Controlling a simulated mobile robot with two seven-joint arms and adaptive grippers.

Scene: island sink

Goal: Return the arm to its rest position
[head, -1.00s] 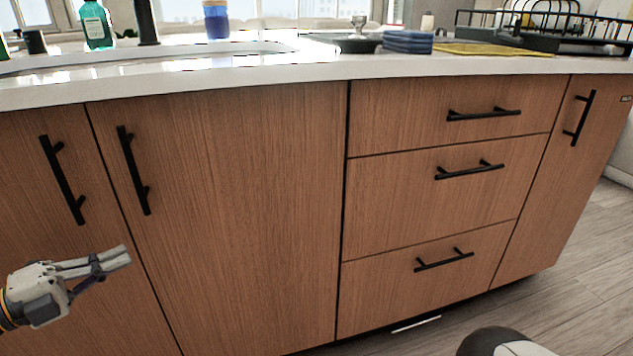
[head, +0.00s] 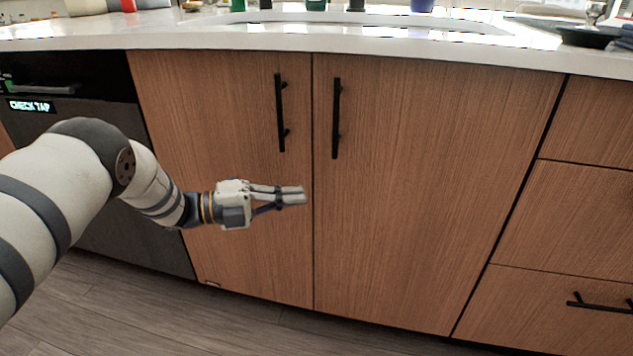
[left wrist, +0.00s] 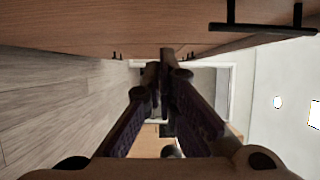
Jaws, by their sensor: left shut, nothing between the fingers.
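My left arm (head: 60,185) reaches in from the left of the head view, bent at the elbow. My left gripper (head: 302,195) is shut and empty, in front of the two wooden cabinet doors, below their black handles. In the left wrist view the fingers (left wrist: 165,65) come together with nothing between them. My right gripper is not in view.
The closed left door (head: 215,110) and right door (head: 430,150) stand behind the gripper. A dark dishwasher (head: 110,130) is at the left, drawers (head: 570,220) at the right. The white counter (head: 300,40) runs above. Wooden floor (head: 100,310) lies below, clear.

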